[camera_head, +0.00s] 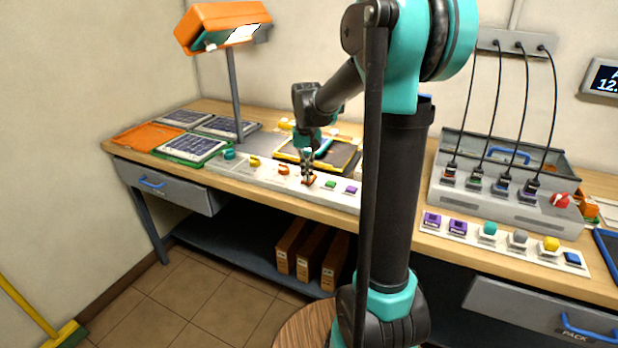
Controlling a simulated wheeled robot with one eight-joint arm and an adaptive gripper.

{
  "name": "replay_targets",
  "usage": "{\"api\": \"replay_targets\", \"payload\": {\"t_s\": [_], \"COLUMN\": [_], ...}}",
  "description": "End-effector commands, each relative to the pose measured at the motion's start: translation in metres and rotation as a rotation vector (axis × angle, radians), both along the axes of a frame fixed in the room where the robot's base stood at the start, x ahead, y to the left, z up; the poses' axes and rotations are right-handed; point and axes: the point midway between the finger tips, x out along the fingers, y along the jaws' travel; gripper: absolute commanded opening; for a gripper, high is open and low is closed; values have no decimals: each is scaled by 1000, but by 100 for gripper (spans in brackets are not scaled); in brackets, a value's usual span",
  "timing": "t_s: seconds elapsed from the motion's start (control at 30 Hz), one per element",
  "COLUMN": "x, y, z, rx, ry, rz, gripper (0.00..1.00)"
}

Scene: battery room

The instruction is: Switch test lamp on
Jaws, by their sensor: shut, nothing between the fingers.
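The orange lamp (222,18) stands on a grey post at the back left of the bench; a bright white patch shows on its underside, and I cannot tell whether it is lit. A white control strip (263,180) runs along the bench's front edge. It carries a teal knob (229,154), a yellow control (254,162), an orange control (284,170), a green button (331,184) and a purple button (351,190). My gripper (308,178) is shut and empty, pointing down at a small reddish control on the strip. Its fingertips hide part of that control; contact is unclear. Labels are unreadable.
Panel trays (193,147) lie at the left of the bench. A black-and-yellow tray (343,156) lies behind my gripper. A grey charger box (490,205) with several cables stands at right, with another control strip (462,239) before it. My arm hides the bench's middle.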

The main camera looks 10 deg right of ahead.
Motion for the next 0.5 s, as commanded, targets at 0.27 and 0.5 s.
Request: {"api": "replay_targets", "payload": {"t_s": [0.27,0.5], "x": [0,0], "y": [0,0], "z": [7,25], "rx": [0,0], "ry": [0,0], "rz": [0,0], "gripper": [0,0]}}
